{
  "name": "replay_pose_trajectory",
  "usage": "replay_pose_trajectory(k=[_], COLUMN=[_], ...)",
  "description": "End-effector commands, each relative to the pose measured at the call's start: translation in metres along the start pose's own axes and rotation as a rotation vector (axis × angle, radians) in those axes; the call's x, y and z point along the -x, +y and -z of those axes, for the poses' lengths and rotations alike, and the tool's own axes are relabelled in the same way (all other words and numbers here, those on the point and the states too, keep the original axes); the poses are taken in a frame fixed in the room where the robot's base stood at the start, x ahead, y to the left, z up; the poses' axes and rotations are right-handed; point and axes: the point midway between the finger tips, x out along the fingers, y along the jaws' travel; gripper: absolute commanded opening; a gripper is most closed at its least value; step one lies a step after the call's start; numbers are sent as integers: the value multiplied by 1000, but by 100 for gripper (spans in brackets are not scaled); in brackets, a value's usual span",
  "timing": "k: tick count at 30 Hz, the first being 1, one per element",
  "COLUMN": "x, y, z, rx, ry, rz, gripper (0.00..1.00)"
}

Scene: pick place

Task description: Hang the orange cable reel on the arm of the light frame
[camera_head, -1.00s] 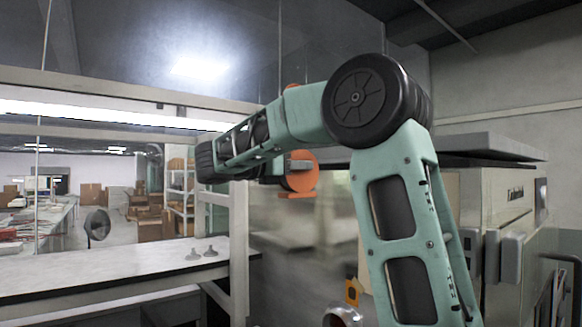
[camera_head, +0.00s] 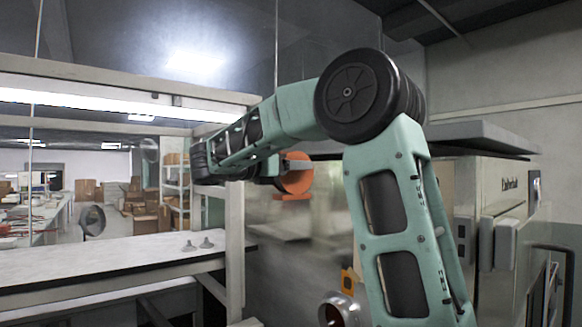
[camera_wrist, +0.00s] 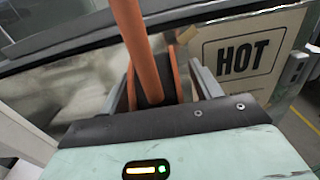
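The orange cable reel (camera_head: 296,180) is held up in the air at the end of my arm, right of a pale upright post. In the wrist view the reel (camera_wrist: 174,72) shows orange rims around a dark core, with an orange bar rising toward the camera. My gripper (camera_wrist: 160,75) has one grey finger on each side of the reel and appears shut on it. In the head view one grey finger shows across the reel's face. The pale frame (camera_head: 236,250) stands at the bench's right end. I cannot tell which part is its hanging arm; my arm covers some of it.
A white-topped workbench (camera_head: 110,258) with two small grey pieces (camera_head: 198,245) is at the left. A large machine (camera_head: 500,205) stands at the right. A "HOT" sign (camera_wrist: 243,57) shows in the wrist view. Shelves and boxes are far behind.

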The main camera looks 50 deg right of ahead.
Motion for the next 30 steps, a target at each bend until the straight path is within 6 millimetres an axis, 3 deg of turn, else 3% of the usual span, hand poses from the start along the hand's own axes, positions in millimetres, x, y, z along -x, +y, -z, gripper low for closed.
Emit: replay_pose_trajectory(k=[10,14,21,30], x=[10,33,91,123], y=[1,1,1,1], z=[3,5,5,1], rx=[1,1,0,2], ry=[2,3,2,1], rz=[-2,-6,-7,-4], gripper=[64,64,64,64])
